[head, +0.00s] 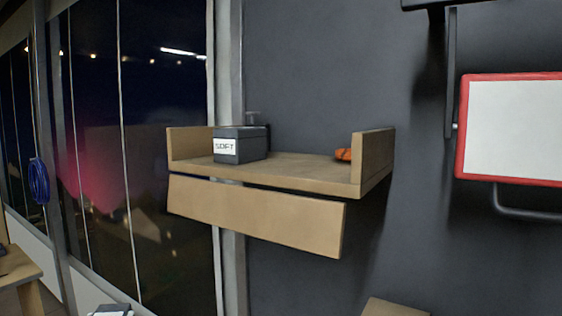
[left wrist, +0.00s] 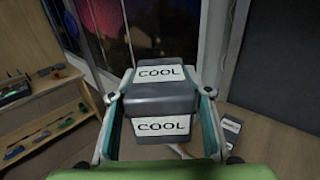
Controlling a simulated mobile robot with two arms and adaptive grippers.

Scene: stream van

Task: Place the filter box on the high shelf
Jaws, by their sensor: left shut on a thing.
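A grey box labelled COOL (left wrist: 165,102) sits between the two fingers of my left gripper (left wrist: 160,94) in the left wrist view. The fingers are shut on its left and right sides. The high shelf (head: 290,172) is a wooden wall shelf with raised ends and a hanging front board, in the middle of the head view. A dark grey box labelled SOFT (head: 241,144) stands on its left part. An orange object (head: 343,154) lies at its right end, partly hidden by the end panel. My right gripper is in neither view.
A white-labelled dark object (head: 112,310) shows at the bottom edge of the head view. A red-framed whiteboard (head: 515,130) hangs on the right wall. The shelf middle is clear. In the wrist view, a wooden rack (left wrist: 40,115) with small items stands left.

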